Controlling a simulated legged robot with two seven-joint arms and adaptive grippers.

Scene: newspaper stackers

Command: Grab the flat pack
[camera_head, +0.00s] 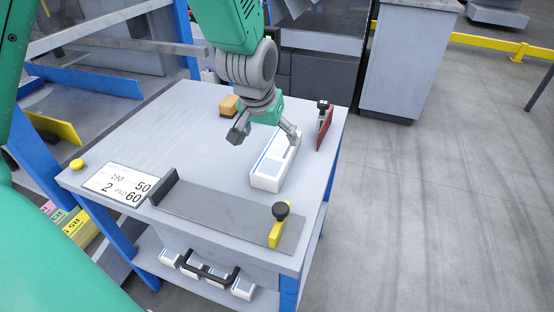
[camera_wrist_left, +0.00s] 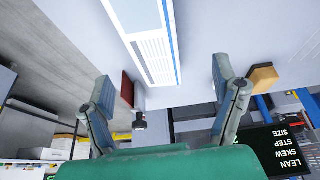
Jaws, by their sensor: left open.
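The flat pack (camera_head: 268,177), a long white box with a blue stripe, lies on the grey table. My left gripper (camera_head: 263,136) is open just above its far end, with the right finger over the box and the left finger out over bare tabletop. The gripper hides part of the far end. In the left wrist view the pack (camera_wrist_left: 152,45) shows printed lines and runs between the open fingers of my left gripper (camera_wrist_left: 163,82). I cannot tell whether a finger touches it. My right gripper is not in view.
An orange-brown block (camera_head: 229,106) sits behind the gripper. A red plate with a black knob (camera_head: 324,128) stands right of the pack. A grey ledge with a yellow stop (camera_head: 279,226) lies in front. A number card (camera_head: 116,184) is at left, with clear tabletop beyond it.

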